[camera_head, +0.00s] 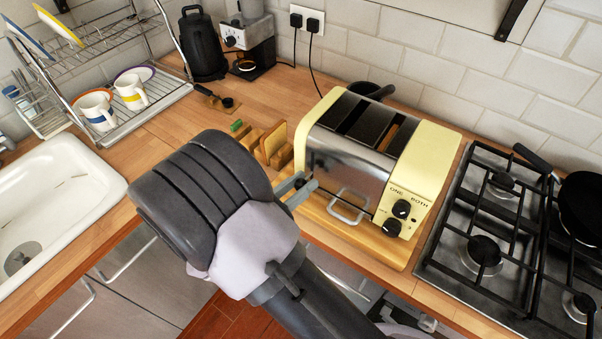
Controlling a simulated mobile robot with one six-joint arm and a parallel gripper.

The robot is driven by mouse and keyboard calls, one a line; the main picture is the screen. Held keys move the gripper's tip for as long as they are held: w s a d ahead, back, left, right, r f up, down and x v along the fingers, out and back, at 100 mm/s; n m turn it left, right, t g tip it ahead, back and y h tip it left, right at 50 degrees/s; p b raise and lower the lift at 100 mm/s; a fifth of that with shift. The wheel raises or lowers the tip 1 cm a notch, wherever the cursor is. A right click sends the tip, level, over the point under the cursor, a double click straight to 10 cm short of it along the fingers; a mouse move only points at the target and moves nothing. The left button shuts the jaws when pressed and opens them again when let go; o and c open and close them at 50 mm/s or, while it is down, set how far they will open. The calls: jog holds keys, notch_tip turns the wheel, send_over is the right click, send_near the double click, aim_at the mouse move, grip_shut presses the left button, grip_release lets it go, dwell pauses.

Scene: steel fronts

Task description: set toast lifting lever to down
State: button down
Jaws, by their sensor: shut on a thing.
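The toaster (352,160) has cream ends and a steel side and stands on a wooden board (385,250) on the counter. Two black dials (402,209) marked ONE and BOTH sit on its right end. My gripper (301,186) is at the lower left of its front, its thin grey fingers shut on a small dark knob that appears to be the lifting lever (299,183). The fingers partly cover this knob, so its exact height is hard to tell. The slots on top are dark, with a brownish patch in one.
A bread slice in a wooden holder (272,143) stands close left of the toaster. A gas hob (480,250) with a black pan is on the right. A wire handle (347,205) sticks out from the toaster's front. The sink (60,200) and dish rack are left.

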jog(key=shift+f, duration=1)
jog(key=c, duration=1.1)
grip_release()
jog(key=shift+s+a, duration=0.2)
jog(key=p+v, duration=0.3)
jog(key=v, duration=1.4)
